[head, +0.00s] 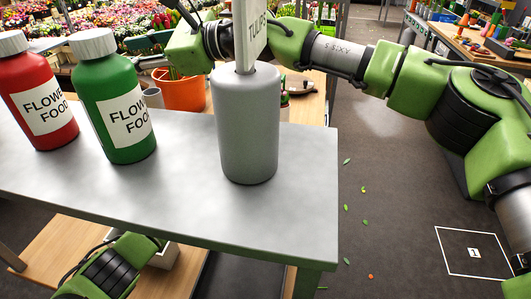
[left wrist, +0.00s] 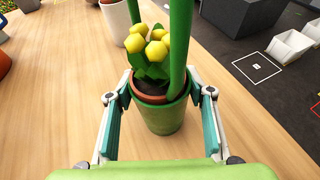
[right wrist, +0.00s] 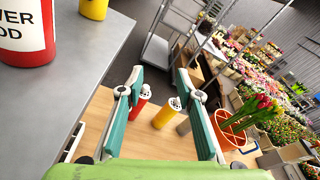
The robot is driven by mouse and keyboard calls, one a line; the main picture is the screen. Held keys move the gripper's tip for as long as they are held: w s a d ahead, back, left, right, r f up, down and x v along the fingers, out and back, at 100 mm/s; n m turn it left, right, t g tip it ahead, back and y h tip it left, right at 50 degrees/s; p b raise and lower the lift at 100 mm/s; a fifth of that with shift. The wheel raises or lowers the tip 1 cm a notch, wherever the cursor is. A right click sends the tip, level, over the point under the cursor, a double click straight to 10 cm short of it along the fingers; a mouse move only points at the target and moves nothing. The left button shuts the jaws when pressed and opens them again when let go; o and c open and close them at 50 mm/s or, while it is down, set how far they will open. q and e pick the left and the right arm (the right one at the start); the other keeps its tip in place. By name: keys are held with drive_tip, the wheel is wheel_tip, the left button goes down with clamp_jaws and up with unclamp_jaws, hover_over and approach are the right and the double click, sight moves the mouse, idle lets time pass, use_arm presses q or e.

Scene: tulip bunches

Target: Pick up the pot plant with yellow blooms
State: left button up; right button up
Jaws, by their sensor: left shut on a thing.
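In the left wrist view, the plant with yellow blooms (left wrist: 148,45) sits upright in a terracotta pot, inside a green container (left wrist: 163,118) with tall green uprights. The container is at the wooden table; I cannot tell whether it is touching it. My left gripper (left wrist: 158,88) is shut on the green container, one finger at each side. In the head view the left arm reaches below the grey shelf, and the plant is hidden there. My right gripper (right wrist: 160,74) is open and empty, beyond the grey shelf.
The grey shelf (head: 295,190) holds a red bottle (head: 40,100), a green bottle (head: 118,115) and a grey bottle (head: 248,130) with a sign. An orange bucket (head: 182,94) stands behind. More bottles stand below my right gripper. A white pot (left wrist: 117,20) is behind the plant.

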drive_tip(key=w+d+f+n+h, duration=0.2)
drive_tip(key=d+f+n+h, duration=0.3)
drive_tip(key=f, duration=0.4)
drive_tip(key=w+d+f+n+t+h, duration=0.1)
drive_tip(key=w+d+f+n+h, duration=0.15)
drive_tip(key=d, duration=0.45)
drive_tip(key=w+d+f+n+t+h, duration=0.1)
drive_tip(key=w+d+f+n+h, duration=0.2)
drive_tip(key=d, duration=0.4)
drive_tip(key=w+d+f+n+h, duration=0.1)
drive_tip(key=w+d+n+h, duration=0.2)
drive_tip(key=d, duration=0.4)
drive_tip(key=shift+m+h, duration=0.45)
drive_tip(key=shift+m, duration=0.1)
drive_tip(key=shift+w+r+x, duration=0.1)
drive_tip(key=shift+w+x, duration=0.05)
drive_tip(key=shift+x, duration=1.75)
drive_tip(key=shift+w+r+x, duration=0.1)
drive_tip(key=shift+w+x, duration=0.1)
drive_tip(key=shift+x, duration=1.7)
drive_tip(key=shift+w+r+x, duration=0.1)
drive_tip(key=shift+w+x, duration=0.05)
drive_tip(key=shift+x, duration=1.75)
drive_tip(key=shift+t, duration=0.3)
clamp_jaws()
